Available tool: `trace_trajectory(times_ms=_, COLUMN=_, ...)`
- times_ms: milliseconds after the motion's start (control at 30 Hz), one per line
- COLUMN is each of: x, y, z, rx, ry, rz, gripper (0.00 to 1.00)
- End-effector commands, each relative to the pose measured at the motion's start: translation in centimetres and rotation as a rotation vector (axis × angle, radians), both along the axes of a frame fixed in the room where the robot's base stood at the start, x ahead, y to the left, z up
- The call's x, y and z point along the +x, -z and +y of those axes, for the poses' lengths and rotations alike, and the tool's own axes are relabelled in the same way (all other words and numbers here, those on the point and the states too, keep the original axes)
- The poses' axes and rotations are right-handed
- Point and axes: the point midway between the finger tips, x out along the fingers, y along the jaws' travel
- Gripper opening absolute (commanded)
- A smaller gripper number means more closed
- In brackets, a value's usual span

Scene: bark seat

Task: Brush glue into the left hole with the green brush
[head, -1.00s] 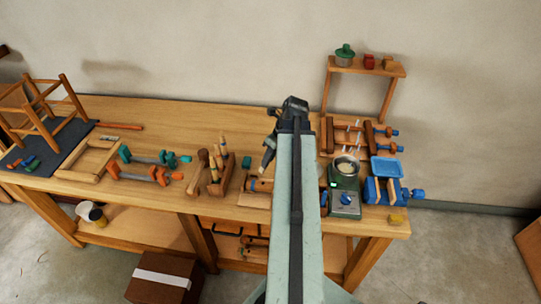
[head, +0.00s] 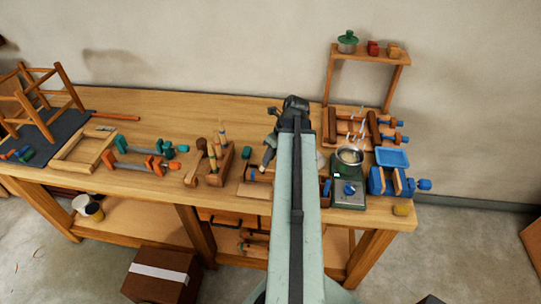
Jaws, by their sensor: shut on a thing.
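My gripper (head: 267,157) hangs from the end of my pale green arm, over the middle of the bench, just right of the brush holder. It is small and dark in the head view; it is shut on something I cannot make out. A metal glue pot (head: 350,155) sits on a green heater (head: 349,178) right of my arm. A wooden frame (head: 84,153) lies at the left; no left hole can be made out.
Teal and orange clamps (head: 150,160) lie left of the brush holder. A stool (head: 45,102) stands on a dark mat (head: 70,133). Blue-ended clamps and a blue tray (head: 392,157) crowd the right end, below a small shelf (head: 372,54). Bare bench shows at the back left.

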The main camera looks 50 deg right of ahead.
Motion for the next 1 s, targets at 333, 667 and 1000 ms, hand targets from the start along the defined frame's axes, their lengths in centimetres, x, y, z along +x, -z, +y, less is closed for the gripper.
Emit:
trace_trajectory(times_ms=333, x=-0.03, y=0.08, z=-0.04, rx=0.000, ry=0.001, rz=0.000, gripper=0.00)
trace_trajectory(times_ms=667, x=-0.05, y=0.49, z=-0.05, rx=0.000, ry=0.001, rz=0.000, gripper=0.00)
trace_trajectory(times_ms=1000, x=-0.06, y=0.91, z=-0.08, rx=0.001, ry=0.002, rz=0.000, gripper=0.00)
